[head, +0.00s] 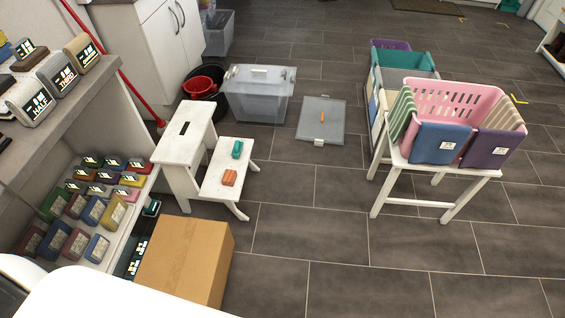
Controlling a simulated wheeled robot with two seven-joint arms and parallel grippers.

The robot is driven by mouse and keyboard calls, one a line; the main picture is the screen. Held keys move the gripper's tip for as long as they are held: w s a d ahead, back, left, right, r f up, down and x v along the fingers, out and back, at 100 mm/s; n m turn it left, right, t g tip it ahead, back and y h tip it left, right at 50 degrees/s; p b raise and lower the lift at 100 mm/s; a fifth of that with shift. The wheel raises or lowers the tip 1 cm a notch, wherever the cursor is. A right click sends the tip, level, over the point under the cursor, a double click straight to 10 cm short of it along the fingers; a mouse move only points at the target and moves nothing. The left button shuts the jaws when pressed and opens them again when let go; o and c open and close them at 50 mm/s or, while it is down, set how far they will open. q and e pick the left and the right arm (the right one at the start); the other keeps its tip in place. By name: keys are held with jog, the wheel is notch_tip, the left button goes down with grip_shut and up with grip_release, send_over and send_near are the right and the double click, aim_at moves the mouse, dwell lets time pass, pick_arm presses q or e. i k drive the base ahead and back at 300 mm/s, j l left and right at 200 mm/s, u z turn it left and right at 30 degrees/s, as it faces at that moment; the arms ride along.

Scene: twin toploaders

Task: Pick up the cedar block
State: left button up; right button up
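No block in the head view can be told for certain as the cedar block. A small orange-brown block (229,177) lies on the lower step of the white step stool (215,190). A small teal-green block (237,149) lies behind it on the same step. Neither of my grippers is in view.
A shelf below the counter holds several coloured blocks (94,210). A cardboard box (186,260) stands before the stool. A clear lidded bin (258,95), a grey lid (321,120) and a white table (440,180) with a pink basket (455,97) stand beyond. The tiled floor at lower right is clear.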

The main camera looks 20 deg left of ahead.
aim_at(230, 177)
jog(key=i+l, duration=0.2)
jog(key=i, duration=0.25)
jog(key=i+l, duration=0.25)
jog(key=i, duration=0.2)
